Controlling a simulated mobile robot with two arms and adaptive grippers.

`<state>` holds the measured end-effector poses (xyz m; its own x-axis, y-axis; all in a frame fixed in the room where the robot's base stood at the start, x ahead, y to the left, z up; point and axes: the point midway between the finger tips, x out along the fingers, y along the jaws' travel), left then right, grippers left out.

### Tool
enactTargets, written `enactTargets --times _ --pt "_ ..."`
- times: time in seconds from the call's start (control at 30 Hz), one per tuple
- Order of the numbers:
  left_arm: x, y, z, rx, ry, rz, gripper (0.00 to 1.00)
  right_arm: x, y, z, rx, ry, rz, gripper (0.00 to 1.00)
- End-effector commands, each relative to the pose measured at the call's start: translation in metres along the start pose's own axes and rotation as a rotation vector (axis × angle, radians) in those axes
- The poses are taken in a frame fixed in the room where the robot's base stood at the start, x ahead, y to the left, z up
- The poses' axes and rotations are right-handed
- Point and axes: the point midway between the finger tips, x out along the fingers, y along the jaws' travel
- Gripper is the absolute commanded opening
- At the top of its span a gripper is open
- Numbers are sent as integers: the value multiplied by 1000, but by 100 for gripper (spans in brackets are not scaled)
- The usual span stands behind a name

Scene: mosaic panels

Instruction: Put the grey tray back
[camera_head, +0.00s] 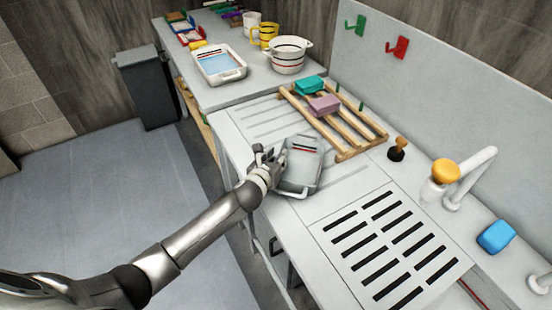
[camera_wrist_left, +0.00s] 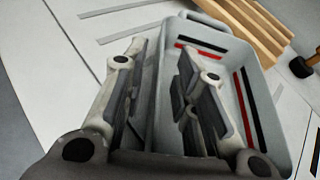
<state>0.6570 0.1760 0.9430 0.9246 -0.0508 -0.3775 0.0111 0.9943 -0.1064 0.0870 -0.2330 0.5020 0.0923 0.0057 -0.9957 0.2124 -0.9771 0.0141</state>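The grey tray (camera_head: 307,160) has red and black stripes on its inner wall. It sits on the white counter, left of the wooden rack, near the counter's front edge. My left gripper (camera_head: 268,160) is at its left side. In the left wrist view the gripper (camera_wrist_left: 160,60) is open, its two fingers apart, with the near side wall of the tray (camera_wrist_left: 247,60) between them. One finger is outside the tray and the other is over its inside. The tray looks empty. My right gripper is not in view.
A wooden rack (camera_head: 347,128) holds a green block (camera_head: 309,86) and a mauve block (camera_head: 324,105). A white tray (camera_head: 238,74) and a striped pot (camera_head: 288,56) stand further back. A slotted drain (camera_head: 392,240), a faucet (camera_head: 470,180) and a blue block (camera_head: 496,236) are to the right.

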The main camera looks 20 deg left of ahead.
Motion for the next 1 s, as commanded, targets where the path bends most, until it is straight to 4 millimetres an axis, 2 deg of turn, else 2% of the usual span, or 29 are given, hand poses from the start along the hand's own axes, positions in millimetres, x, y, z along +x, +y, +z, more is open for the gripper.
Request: enactTargets --times 0.13,0.27,0.7,1.0 --pt "-3 0 3 0 0 0 27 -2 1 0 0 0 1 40" --pt "-15 0 2 2 -1 0 27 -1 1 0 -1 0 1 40" --pt "-88 0 1 2 0 -2 27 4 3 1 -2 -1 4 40" --pt "-118 0 2 0 0 0 27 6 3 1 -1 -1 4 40"
